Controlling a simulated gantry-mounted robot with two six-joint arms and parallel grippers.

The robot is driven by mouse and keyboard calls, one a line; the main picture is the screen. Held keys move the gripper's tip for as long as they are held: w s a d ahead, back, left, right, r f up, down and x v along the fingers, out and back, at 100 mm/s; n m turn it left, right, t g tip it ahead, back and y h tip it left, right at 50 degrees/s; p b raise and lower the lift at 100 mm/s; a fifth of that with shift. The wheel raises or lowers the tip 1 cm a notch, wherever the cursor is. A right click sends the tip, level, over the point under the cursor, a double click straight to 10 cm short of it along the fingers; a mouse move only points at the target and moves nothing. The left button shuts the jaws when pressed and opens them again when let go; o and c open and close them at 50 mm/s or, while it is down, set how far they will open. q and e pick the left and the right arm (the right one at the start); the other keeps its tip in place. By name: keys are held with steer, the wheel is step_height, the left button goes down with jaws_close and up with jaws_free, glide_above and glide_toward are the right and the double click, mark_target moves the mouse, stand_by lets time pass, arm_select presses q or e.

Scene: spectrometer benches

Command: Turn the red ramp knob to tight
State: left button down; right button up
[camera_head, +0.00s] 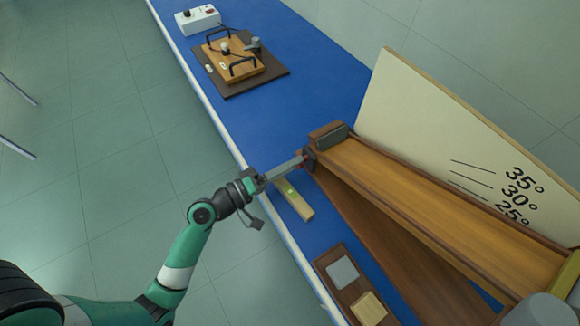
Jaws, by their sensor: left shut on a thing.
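The wooden ramp (415,195) slants across the right side of the blue bench. The red ramp knob (305,156) sits at the ramp's near left corner, and only a sliver of red shows. My left gripper (299,162) reaches in from the lower left with its fingers at the knob, shut on it. The fingers hide most of the knob, and I cannot tell how far it is turned. My right gripper is not in view.
A cream board (440,120) with angle marks stands behind the ramp. A wooden strip (294,198) lies under my left gripper. A dark tray (331,256) holds a grey plate and wooden block (369,309). A wooden device (236,64) and white box (198,20) stand farther back. The bench between is clear.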

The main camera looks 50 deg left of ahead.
arm_select(q)
steer(key=shift+m, duration=0.5)
steer(key=shift+c, duration=2.2)
jaws_free()
